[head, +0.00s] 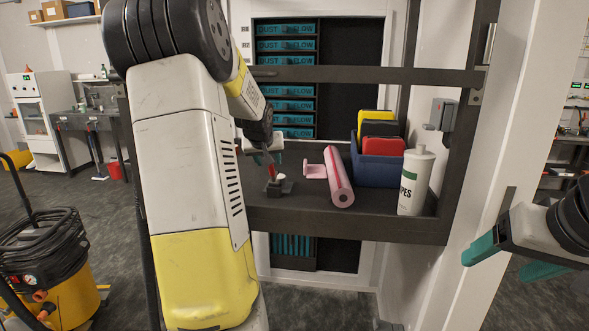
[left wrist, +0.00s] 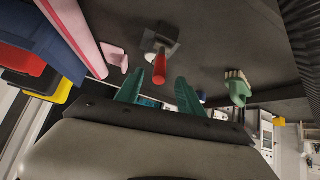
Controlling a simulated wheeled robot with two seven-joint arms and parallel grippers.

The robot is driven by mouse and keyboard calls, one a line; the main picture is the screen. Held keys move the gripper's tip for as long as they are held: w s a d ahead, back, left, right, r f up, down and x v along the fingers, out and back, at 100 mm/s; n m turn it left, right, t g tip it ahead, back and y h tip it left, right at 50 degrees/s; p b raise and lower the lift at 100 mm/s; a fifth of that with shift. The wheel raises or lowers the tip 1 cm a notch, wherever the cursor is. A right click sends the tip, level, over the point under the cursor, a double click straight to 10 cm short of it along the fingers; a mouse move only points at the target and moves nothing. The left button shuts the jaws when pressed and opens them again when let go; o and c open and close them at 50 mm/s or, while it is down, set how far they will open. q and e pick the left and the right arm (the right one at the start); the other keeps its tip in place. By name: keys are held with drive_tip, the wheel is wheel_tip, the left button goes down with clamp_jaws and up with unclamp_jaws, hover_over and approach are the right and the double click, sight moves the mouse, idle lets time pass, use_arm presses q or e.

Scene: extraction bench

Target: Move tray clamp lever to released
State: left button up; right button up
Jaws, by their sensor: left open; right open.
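The tray clamp lever has a red handle (head: 271,171) on a dark base (head: 279,187), on the dark bench shelf (head: 290,218). In the left wrist view the red handle (left wrist: 159,70) points toward my left gripper (left wrist: 158,90). Its teal fingers are open, one on each side of the handle's end, with gaps visible at both sides. The base (left wrist: 160,42) shows beyond. In the head view my left arm hides most of this gripper. My right gripper (head: 503,257) is open and empty, off the shelf at the far right.
A pink roll (head: 340,180) with a pink piece (head: 315,171) beside it lies right of the lever. A blue bin (head: 384,170) and a white wipes bottle (head: 415,182) stand further right. A green object (left wrist: 238,88) is at the other side. A dark bar (head: 370,75) crosses above the shelf.

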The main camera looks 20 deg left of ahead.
sight(271, 168)
use_arm(q)
drive_tip(key=x, duration=0.7)
clamp_jaws()
idle(1.3)
